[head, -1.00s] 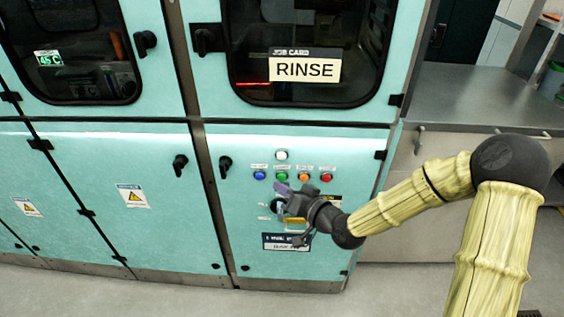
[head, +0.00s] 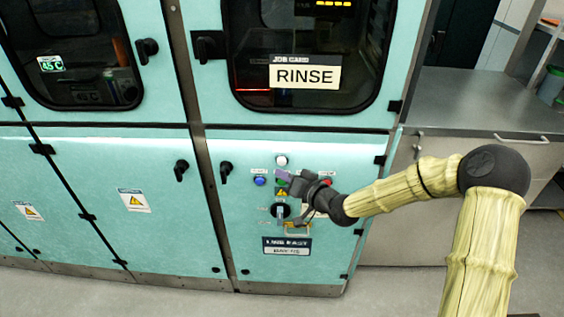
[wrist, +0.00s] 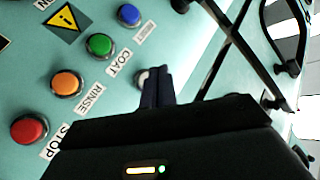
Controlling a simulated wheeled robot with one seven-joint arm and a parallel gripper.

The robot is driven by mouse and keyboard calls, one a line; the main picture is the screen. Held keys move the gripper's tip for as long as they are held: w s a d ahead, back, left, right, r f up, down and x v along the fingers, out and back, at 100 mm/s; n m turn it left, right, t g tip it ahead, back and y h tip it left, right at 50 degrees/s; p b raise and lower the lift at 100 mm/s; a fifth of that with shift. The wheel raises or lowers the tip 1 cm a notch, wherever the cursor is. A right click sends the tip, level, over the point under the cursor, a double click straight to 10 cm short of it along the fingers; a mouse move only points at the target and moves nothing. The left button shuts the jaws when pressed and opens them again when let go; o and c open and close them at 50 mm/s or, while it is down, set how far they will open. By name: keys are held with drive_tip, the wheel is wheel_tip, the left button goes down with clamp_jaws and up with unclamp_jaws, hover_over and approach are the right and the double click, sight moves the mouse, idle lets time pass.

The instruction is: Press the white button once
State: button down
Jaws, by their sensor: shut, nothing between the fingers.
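The white button (head: 281,160) is on the teal panel, above a row of coloured buttons. In the wrist view, a pale round edge, likely the white button (wrist: 142,80), shows beside the fingers, which hide most of it. My gripper (head: 282,175) is shut and empty, just below the white button in the head view. It also shows in the wrist view (wrist: 157,72) with its fingers together, pointing towards the panel. I cannot tell whether the fingertips touch the button.
Nearby are the blue button (head: 260,181), the green button (wrist: 101,46), the orange button (wrist: 67,84) and the red button (wrist: 29,129). A black door handle (head: 226,172) stands out to the left.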

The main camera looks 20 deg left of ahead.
drive_tip(key=shift+w+a, duration=0.15)
drive_tip(key=shift+w, duration=0.6)
drive_tip(key=shift+w, duration=0.1)
idle(1.4)
drive_tip(key=shift+w+a, duration=0.1)
drive_tip(key=shift+w, duration=0.2)
drive_tip(key=shift+w+a, duration=0.1)
drive_tip(key=shift+w, duration=0.3)
idle(0.8)
idle(0.3)
drive_tip(key=shift+s+d, duration=0.2)
drive_tip(key=shift+s, duration=0.6)
drive_tip(key=s, duration=0.2)
drive_tip(key=s+d, duration=0.1)
drive_tip(key=s, duration=0.1)
drive_tip(key=shift+s+d+b, duration=0.1)
drive_tip(key=shift+s+b, duration=0.2)
drive_tip(key=shift+s, duration=0.1)
